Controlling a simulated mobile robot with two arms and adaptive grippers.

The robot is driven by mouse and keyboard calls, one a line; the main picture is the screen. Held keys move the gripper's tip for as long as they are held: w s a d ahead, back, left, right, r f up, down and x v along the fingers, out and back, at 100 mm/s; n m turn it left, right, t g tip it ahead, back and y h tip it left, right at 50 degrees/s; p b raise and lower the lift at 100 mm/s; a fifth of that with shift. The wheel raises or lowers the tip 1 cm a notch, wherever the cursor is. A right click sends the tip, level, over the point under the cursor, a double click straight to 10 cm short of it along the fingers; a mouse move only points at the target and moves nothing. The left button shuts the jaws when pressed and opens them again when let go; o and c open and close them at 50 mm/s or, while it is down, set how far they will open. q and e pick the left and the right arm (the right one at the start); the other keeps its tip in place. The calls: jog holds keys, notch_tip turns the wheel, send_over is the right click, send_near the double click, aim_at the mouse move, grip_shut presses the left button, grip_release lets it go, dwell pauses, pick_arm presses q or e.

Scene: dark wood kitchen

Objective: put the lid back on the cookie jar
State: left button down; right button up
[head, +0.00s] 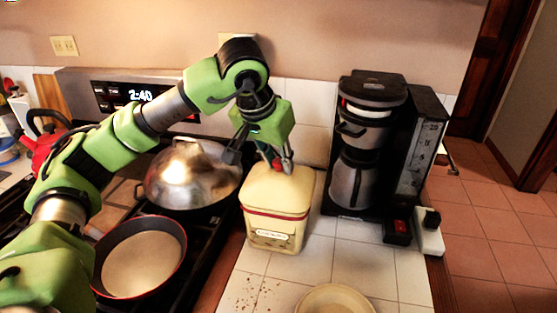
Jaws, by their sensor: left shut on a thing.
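The cookie jar (272,233) is cream-coloured with a red band and a front label. It stands upright on the white tiled counter left of the coffee maker. Its cream lid (280,184) appears to rest on top, level with the jar; I cannot tell whether it is fully seated. My left gripper (283,165) comes down from above and is shut on the lid at its knob. The fingers hide most of the knob, with a little red showing beside them. My right gripper is not in view.
A black coffee maker (368,140) stands close on the right. The stove on the left holds a domed metal-covered pan (190,175), a frying pan (140,262) and a red kettle (42,143). A cream plate (335,300) and crumbs lie in front of the jar.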

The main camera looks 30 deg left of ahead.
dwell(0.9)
pick_arm(q)
jog(key=c, duration=1.7)
grip_release()
jog(key=o, duration=0.5)
jog(key=shift+f, duration=0.1)
jog(key=shift+r+p, duration=2.55)
jog(key=shift+r, duration=1)
